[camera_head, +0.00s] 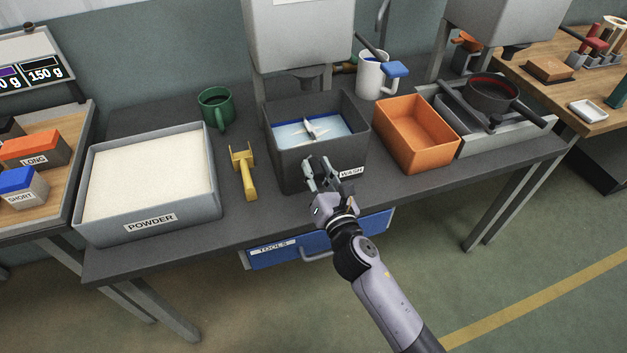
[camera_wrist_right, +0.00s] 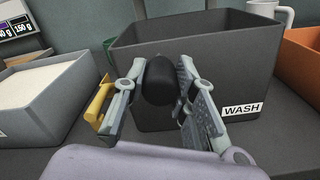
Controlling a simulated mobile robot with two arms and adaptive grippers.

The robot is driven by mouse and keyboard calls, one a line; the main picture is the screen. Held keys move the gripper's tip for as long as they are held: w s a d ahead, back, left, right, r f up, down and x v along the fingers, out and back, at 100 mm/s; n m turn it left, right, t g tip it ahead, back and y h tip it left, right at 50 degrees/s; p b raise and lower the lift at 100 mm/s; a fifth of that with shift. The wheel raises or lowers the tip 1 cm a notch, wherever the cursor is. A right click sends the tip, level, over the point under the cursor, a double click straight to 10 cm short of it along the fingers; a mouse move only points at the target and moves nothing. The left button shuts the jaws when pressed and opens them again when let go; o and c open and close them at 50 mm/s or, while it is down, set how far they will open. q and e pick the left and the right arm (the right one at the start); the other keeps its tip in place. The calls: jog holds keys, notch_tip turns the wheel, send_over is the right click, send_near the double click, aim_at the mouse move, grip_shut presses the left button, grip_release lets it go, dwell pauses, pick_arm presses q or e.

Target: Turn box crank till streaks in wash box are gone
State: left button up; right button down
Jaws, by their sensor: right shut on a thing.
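The dark grey wash box (camera_head: 290,158) stands mid-table with a WASH label on its front. Inside are blue liquid with pale patches (camera_head: 290,135) and a light paddle-like piece (camera_head: 308,127). I cannot tell whether the pale patches are streaks. My right gripper (camera_head: 322,172) is at the front wall of the box. In the right wrist view its fingers (camera_wrist_right: 158,90) are shut on a black rounded knob (camera_wrist_right: 158,82), which I take to be the crank's handle. The rest of the crank is hidden behind the knob and fingers. My left gripper is not in view.
A POWDER tray (camera_head: 218,205) and yellow tool (camera_head: 246,172) lie left of the box, with a green mug (camera_head: 216,108) behind. An orange bin (camera_head: 416,135) is at right. A blue TOOLS drawer (camera_head: 318,240) is below. A grey dispenser (camera_head: 300,35) hangs above the box.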

jog(key=shift+d+r+m, duration=0.25)
jog(key=shift+r+m, duration=0.1)
jog(key=shift+m, duration=0.25)
jog(key=shift+w+d+r+m+p, duration=0.15)
jog(key=shift+d+m+p, duration=0.1)
jog(key=shift+m+p, duration=0.15)
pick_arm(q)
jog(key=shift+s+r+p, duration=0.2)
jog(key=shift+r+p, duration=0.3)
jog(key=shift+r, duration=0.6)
pick_arm(e)
jog(key=w+d+f+m, duration=0.2)
jog(key=d+m, duration=0.7)
jog(key=m, duration=0.8)
jog(key=shift+w+d+f, duration=0.2)
jog(key=shift+w+d, duration=0.05)
jog(key=shift+w, duration=0.25)
jog(key=c, duration=1.3)
grip_release()
